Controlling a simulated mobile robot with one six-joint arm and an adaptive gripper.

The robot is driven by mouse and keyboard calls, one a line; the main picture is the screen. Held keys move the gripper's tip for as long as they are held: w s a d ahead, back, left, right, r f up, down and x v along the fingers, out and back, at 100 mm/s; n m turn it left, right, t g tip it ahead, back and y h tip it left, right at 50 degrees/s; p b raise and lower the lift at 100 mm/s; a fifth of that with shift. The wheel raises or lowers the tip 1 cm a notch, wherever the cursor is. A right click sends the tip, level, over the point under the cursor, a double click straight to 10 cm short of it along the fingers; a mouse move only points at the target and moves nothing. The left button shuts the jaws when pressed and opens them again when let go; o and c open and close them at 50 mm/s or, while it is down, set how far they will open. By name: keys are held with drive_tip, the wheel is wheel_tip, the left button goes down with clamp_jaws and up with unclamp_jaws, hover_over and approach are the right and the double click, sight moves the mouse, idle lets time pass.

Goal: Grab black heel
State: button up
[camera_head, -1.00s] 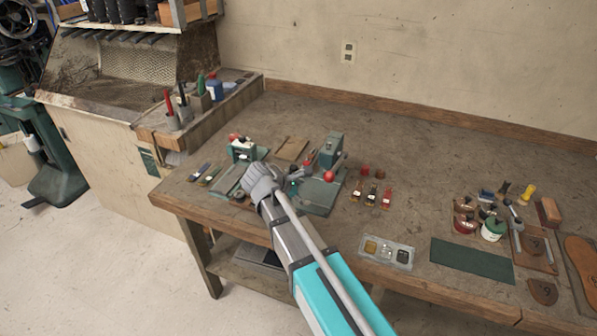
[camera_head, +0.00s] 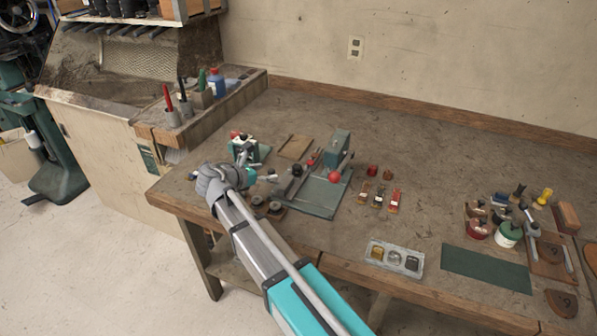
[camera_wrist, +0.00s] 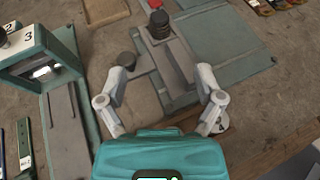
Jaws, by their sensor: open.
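My gripper (camera_head: 240,178) is over the front left of the workbench, beside the green fixtures. In the wrist view my gripper (camera_wrist: 166,82) is open, its fingers spread wide with nothing held between them. Three small pieces stand in a row to its right in the head view: a brown one (camera_head: 363,191), a black one (camera_head: 378,198) and a red one (camera_head: 394,202). A grey tray (camera_head: 374,244) holds small pieces, the rightmost a dark one (camera_head: 412,263). I cannot tell which dark piece is the black heel.
A green press (camera_head: 337,152) on a flat plate stands right of my gripper. A white-and-green fixture (camera_wrist: 20,50) marked 3 is close at left in the wrist view. A green mat (camera_head: 485,268) and several jars lie at right. The bench's back middle is clear.

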drive_tip(key=b, duration=0.3)
approach(295, 166)
drive_tip(key=x, duration=0.4)
drive_tip(key=shift+s+f, duration=0.15)
drive_tip(key=shift+w+d+f, duration=0.1)
drive_tip(key=shift+w+d, duration=0.3)
drive_tip(key=shift+d, duration=0.05)
drive_tip(key=shift+f+b+x, duration=0.25)
drive_tip(key=shift+b+x, duration=0.8)
drive_tip(key=shift+x, duration=0.95)
drive_tip(key=shift+w+d+f, duration=0.15)
drive_tip(key=shift+w+d, duration=0.05)
drive_tip(key=shift+w, duration=0.25)
